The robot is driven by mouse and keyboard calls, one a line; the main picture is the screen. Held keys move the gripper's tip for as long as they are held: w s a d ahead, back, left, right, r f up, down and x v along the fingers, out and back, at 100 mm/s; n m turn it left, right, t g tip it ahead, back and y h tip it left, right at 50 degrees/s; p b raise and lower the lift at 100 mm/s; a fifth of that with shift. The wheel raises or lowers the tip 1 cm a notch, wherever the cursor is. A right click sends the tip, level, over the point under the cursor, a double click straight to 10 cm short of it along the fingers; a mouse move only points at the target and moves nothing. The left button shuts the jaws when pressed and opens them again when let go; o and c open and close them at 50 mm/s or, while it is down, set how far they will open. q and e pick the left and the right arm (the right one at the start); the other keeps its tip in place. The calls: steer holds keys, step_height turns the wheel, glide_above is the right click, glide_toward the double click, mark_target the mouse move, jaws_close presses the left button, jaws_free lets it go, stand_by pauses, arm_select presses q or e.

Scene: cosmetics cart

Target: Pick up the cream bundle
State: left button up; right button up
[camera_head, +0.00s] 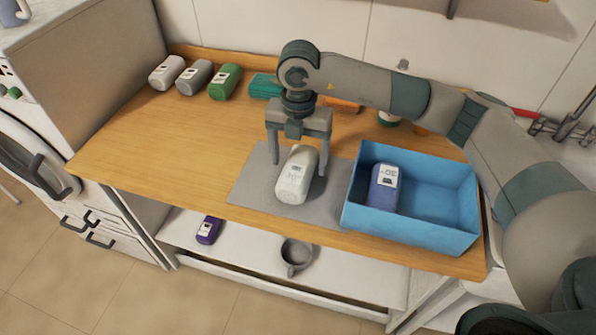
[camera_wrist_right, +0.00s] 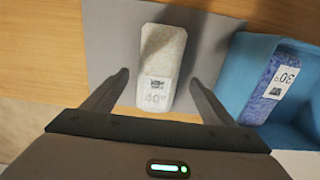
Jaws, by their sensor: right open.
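The cream bundle (camera_head: 296,175) is a whitish rounded block with a printed label, lying on a grey mat (camera_head: 248,185) on the wooden counter. My right gripper (camera_head: 298,170) is above it, pointing down, with a finger on either side of the bundle. It is open and holds nothing. In the right wrist view the bundle (camera_wrist_right: 162,68) lies between and beyond the open fingertips (camera_wrist_right: 160,75), its label towards me. Whether the fingers touch it cannot be told. My left gripper does not show.
A blue bin (camera_head: 430,205) holding a dark blue bundle (camera_head: 383,190) stands right of the mat. White, grey and green bundles (camera_head: 225,82) line the counter's back left. A purple bundle (camera_head: 208,230) and a grey mug (camera_head: 296,254) are on the shelf below. The counter's left is clear.

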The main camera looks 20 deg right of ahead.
mark_target(298, 164)
steer(key=shift+w+f+p, duration=0.1)
steer(key=shift+f+p, duration=0.45)
step_height(298, 164, down, 3)
steer(key=shift+w+p, duration=0.15)
steer(key=shift+p, duration=0.6)
steer(key=shift+f, duration=0.55)
steer(key=shift+r, duration=0.1)
steer(key=c, duration=1.4)
